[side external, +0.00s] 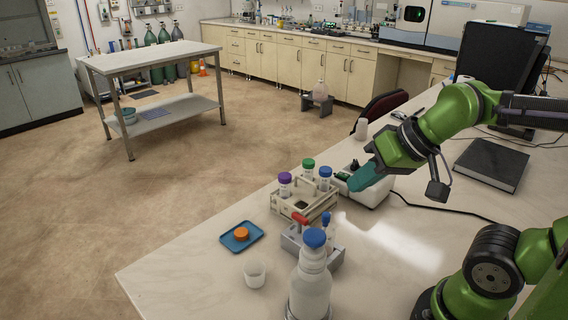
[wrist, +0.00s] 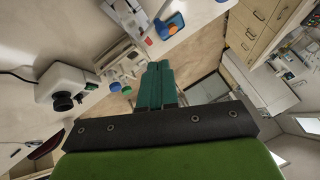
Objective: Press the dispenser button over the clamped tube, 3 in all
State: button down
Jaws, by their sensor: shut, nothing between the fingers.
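A white bottle (side external: 311,282) with a blue top (side external: 314,238) stands at the near side of the bench; I take it for the dispenser. Behind it is a grey clamp block (side external: 292,243) with a red handle (side external: 300,218). A small blue-topped piece (side external: 327,219) rises from the block; I cannot tell if it is the clamped tube, as the bottle partly hides this spot. My gripper (side external: 353,184) has teal fingers, shut and empty. It hangs above the bench, right of the tube rack and apart from the bottle. The shut fingers also show in the wrist view (wrist: 159,66).
A tube rack (side external: 318,209) holds tubes with purple, green and blue caps. A white device (side external: 374,195) with a black knob (wrist: 63,101) stands close by my gripper. A blue tray (side external: 227,241) with an orange cap (side external: 241,233) and a white cup (side external: 255,274) lie left.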

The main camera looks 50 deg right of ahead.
notch_tip(320, 180, up, 8)
jog(key=m+t+h, duration=0.1)
jog(key=m+t, duration=0.1)
jog(key=m, duration=0.2)
send_over(321, 236)
jog(key=shift+f, duration=4.35)
jog(key=shift+f, duration=0.45)
